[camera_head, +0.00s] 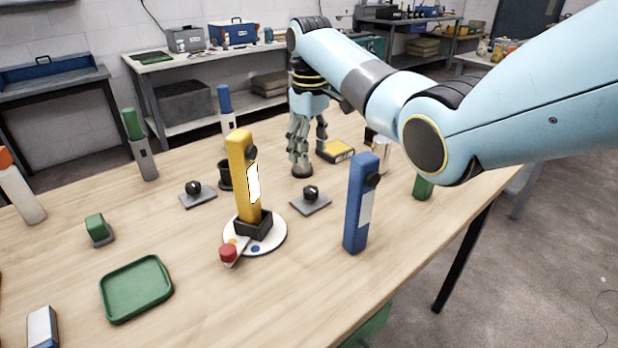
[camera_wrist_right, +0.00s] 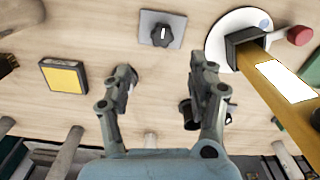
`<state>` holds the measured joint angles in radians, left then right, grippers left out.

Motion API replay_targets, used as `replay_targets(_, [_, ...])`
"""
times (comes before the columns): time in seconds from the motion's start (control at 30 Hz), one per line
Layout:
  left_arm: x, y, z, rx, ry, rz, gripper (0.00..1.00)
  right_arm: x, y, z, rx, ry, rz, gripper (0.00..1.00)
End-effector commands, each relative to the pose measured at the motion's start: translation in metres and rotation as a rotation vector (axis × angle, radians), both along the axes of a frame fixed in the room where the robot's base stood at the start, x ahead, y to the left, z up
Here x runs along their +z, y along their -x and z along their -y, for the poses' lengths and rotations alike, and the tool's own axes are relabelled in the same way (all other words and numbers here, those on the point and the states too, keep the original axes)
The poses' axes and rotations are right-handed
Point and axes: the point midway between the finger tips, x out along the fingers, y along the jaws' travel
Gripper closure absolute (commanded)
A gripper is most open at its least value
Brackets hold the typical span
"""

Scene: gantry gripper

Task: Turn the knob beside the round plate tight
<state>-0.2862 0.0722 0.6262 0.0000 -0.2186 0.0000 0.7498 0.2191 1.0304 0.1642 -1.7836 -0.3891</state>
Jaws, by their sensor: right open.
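The round white plate (camera_head: 270,239) lies mid-table, with a yellow upright block (camera_head: 243,180) in a black socket and a red-capped lever (camera_head: 229,254) at its front. Just right of it in the head view, a black knob (camera_head: 311,193) sits on a grey square base; it also shows in the right wrist view (camera_wrist_right: 162,34). A similar knob (camera_head: 194,188) stands left of the plate, farther away. My right gripper (camera_head: 310,160) points down just beyond the right-hand knob, its fingers open and empty. In the right wrist view the knob lies ahead of the spread fingertips (camera_wrist_right: 162,66). My left gripper is out of view.
A blue upright block (camera_head: 357,215) stands right of the plate. A yellow-topped box (camera_head: 338,152) lies right of the gripper. A black cup (camera_head: 225,177) stands behind the plate. A green tray (camera_head: 136,312) lies front left. The front middle of the table is clear.

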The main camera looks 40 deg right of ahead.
Motion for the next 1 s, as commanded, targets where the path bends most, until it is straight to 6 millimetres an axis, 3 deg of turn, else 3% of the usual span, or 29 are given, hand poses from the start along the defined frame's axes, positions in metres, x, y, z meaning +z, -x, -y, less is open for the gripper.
replay_targets(0.3, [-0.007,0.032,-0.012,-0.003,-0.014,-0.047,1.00,-0.062,0.001,-0.001,0.000,-0.001,-0.004,0.41])
replay_targets(0.5, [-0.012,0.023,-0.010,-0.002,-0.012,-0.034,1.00,-0.091,0.001,-0.001,0.001,-0.001,-0.002,0.41])
replay_targets(0.7, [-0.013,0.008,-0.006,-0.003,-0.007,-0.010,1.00,-0.100,0.001,-0.001,0.001,0.000,0.000,0.41])
replay_targets(0.9, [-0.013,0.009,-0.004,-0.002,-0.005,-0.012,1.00,-0.100,0.001,-0.001,0.001,0.000,0.000,0.41])
replay_targets(1.0, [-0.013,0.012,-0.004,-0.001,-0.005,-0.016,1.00,-0.100,0.001,-0.001,0.001,0.000,0.000,0.53])
